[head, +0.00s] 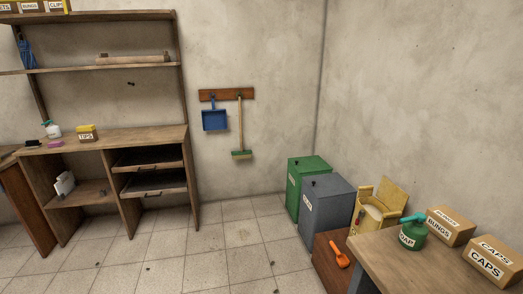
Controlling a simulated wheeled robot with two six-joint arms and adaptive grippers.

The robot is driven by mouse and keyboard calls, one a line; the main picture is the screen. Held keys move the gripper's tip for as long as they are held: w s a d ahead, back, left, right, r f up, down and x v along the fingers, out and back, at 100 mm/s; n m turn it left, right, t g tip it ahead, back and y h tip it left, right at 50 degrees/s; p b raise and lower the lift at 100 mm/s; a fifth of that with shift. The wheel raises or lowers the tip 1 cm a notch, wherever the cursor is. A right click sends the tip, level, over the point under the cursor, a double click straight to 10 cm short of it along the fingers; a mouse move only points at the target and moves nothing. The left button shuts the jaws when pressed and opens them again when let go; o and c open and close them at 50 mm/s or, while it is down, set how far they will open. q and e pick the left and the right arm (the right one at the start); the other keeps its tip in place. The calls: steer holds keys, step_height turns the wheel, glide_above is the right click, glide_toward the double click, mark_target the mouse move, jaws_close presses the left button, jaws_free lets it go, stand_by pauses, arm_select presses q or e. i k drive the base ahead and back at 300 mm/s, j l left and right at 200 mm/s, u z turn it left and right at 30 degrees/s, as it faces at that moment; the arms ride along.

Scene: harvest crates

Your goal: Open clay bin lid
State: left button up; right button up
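A green bin (308,187) stands in the right corner with its flat lid (310,165) shut and a small dark knob on top. A grey-blue bin (327,214) stands in front of it, its lid (326,187) also shut with a dark knob. Both have a white label on the front, too small to read, so I cannot tell which is the clay bin. A yellow bin (369,217) to the right has its lid (388,196) raised and pale material inside. Neither of my grippers is in view.
A low brown box (327,267) with an orange scoop (341,256) stands before the bins. Shelving (150,135) stands left. The tiled floor (215,250) between is mostly clear.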

mark_target(323, 185)
steer(key=i, duration=1.05)
steer(key=i+l+u, duration=0.15)
steer(key=i, duration=0.95)
